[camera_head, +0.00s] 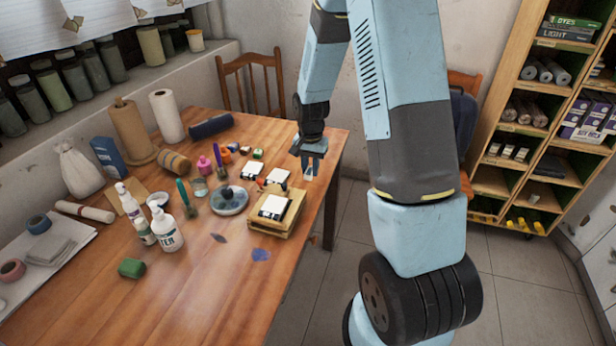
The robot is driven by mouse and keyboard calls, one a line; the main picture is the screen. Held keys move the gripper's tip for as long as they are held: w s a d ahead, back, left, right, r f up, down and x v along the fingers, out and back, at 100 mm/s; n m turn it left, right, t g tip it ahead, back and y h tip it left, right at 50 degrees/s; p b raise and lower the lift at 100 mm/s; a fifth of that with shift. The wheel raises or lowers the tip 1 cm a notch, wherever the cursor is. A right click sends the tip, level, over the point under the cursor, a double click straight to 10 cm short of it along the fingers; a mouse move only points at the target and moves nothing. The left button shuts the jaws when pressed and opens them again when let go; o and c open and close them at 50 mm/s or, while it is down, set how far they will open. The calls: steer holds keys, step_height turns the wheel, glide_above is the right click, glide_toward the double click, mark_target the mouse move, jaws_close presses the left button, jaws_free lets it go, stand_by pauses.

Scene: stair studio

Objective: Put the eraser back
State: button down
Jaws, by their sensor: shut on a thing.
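My gripper (309,172) is above the far right corner of the wooden table (320,140), pointing down. Its fingers are shut on a small pale thing (309,169) that looks like the eraser; it is too small here to make out fully. The gripper is apart from the things on the table, to the right of the white square pads. A wooden box (262,228) with a white-topped pad on it stands near the table's right edge.
A round dish (230,201), white bottles (166,232), a green block (131,268), paper rolls (167,116) and several small coloured pieces crowd the table. Chairs (250,82) stand behind it. Shelves (530,110) are at right. The table's near right part is clear.

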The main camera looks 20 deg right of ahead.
mark_target(308, 184)
steer(key=shift+w+f, duration=0.65)
steer(key=shift+f, duration=0.15)
step_height(308, 184, down, 3)
steer(key=shift+w+a+f, duration=0.1)
steer(key=shift+f, duration=0.1)
steer(key=c, duration=0.9)
jaws_free()
steer(key=shift+c, duration=0.2)
